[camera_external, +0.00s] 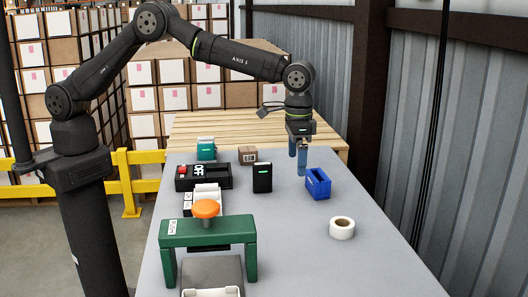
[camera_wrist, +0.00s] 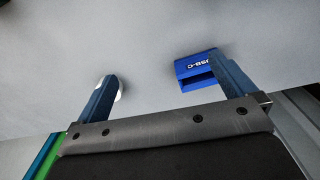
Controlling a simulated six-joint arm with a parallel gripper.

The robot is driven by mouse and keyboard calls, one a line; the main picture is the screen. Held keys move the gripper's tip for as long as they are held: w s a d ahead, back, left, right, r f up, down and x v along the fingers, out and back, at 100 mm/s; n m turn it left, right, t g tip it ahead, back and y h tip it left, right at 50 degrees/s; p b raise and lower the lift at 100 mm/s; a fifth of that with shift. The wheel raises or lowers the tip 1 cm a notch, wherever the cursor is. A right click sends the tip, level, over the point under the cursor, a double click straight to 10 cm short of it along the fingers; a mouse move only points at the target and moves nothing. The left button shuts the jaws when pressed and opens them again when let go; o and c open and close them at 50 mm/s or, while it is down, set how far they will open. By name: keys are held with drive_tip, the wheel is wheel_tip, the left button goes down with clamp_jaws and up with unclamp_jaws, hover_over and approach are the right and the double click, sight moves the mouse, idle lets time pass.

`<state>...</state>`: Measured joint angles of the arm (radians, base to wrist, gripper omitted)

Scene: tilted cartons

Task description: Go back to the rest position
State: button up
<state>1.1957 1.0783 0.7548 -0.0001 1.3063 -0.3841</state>
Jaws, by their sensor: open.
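My gripper (camera_external: 297,168) hangs from the arm over the back right part of the grey table, with its blue fingers pointing down. The fingers are apart, with nothing seen between them. In the wrist view the two fingers of my gripper (camera_wrist: 163,64) stand wide apart over bare table. A blue box (camera_external: 318,184) stands just right of the fingers in the outside view. It also shows beside one fingertip in the wrist view, as a blue box (camera_wrist: 188,68) marked "USB-C", partly hidden by that finger. I cannot tell whether finger and box touch.
A black box (camera_external: 262,179), brown carton (camera_external: 248,155), teal item (camera_external: 206,149) and black switch panel (camera_external: 203,177) stand left of my gripper. A green press frame (camera_external: 208,232) with an orange knob and a white tape roll (camera_external: 342,228) are nearer. Stacked cartons rise behind.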

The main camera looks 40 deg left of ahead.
drive_tip(key=w+a+m, duration=0.4)
drive_tip(key=w+a, duration=0.8)
drive_tip(key=w, duration=0.3)
drive_tip(key=w+a+f, duration=0.1)
drive_tip(key=w+f, duration=0.1)
drive_tip(key=w, duration=0.1)
drive_tip(key=w+f, duration=0.3)
drive_tip(key=w, duration=0.1)
drive_tip(key=w+a+f, duration=0.1)
drive_tip(key=w+f, duration=0.2)
drive_tip(key=w, duration=0.1)
drive_tip(key=shift+w+a+f, duration=0.1)
drive_tip(key=shift+a+f, duration=0.15)
drive_tip(key=shift+a, duration=0.05)
drive_tip(key=shift+f, duration=0.3)
